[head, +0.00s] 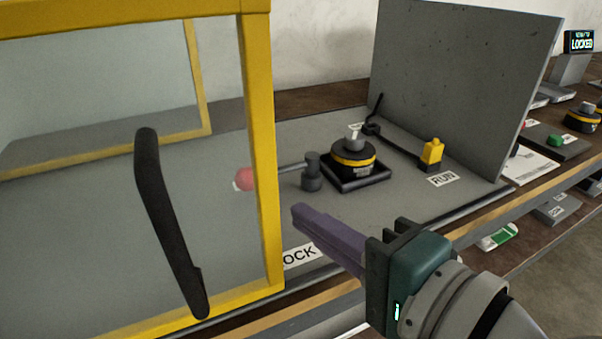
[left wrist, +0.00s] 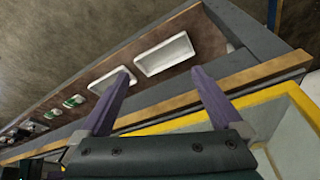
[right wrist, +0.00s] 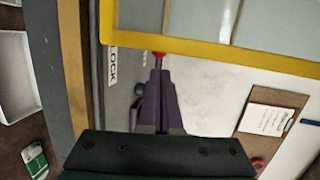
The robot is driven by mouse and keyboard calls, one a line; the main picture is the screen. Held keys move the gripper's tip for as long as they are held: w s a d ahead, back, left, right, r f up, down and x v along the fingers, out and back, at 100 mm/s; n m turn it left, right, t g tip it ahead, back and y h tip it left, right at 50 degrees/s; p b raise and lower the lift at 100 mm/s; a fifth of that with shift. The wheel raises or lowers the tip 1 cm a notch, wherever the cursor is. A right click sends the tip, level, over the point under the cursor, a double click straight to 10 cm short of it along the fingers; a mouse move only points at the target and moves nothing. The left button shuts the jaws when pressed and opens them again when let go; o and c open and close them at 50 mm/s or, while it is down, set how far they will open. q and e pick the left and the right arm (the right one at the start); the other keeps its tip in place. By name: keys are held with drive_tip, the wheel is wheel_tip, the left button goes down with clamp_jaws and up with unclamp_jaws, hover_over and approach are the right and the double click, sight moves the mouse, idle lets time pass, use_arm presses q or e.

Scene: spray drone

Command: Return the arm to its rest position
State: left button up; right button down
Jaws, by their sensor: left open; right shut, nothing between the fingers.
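My right gripper (head: 298,213) reaches in from the lower right of the head view, its purple fingers pressed together with nothing held. It is beside the post of a yellow-framed clear door (head: 262,150), near a LOCK label (head: 299,256). In the right wrist view its fingers (right wrist: 160,75) point toward a red knob (right wrist: 159,54) at the yellow frame's edge; I cannot tell whether they touch it. My left gripper (left wrist: 161,74) shows only in the left wrist view. Its fingers are spread and empty, above a bench edge with a white tray (left wrist: 164,54) beyond.
The door has a black handle (head: 168,220). Behind it are a lever with a red ball (head: 244,179), a black round device with a yellow band (head: 353,160) and a yellow block (head: 432,153) near a RUN label. A grey panel (head: 465,80) stands behind. A display (head: 580,42) reads LOCKED.

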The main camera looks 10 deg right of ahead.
drive_tip(key=s+r+n+g+p, duration=0.5)
drive_tip(key=s+r+n+p, duration=0.2)
drive_tip(key=s+n+p, duration=0.25)
drive_tip(key=s+d+r+n+g+h+p, duration=0.6)
drive_tip(key=s+d+p, duration=0.3)
drive_tip(key=d, duration=0.3)
wheel_tip(320, 180, up, 36)
drive_tip(key=h+p, duration=0.1)
drive_tip(key=p, duration=3.5)
drive_tip(key=shift+d+r+m+t+p, duration=0.2)
drive_tip(key=shift+m+t+p, duration=0.1)
drive_tip(key=shift+m+p, duration=0.15)
drive_tip(key=shift+w, duration=0.1)
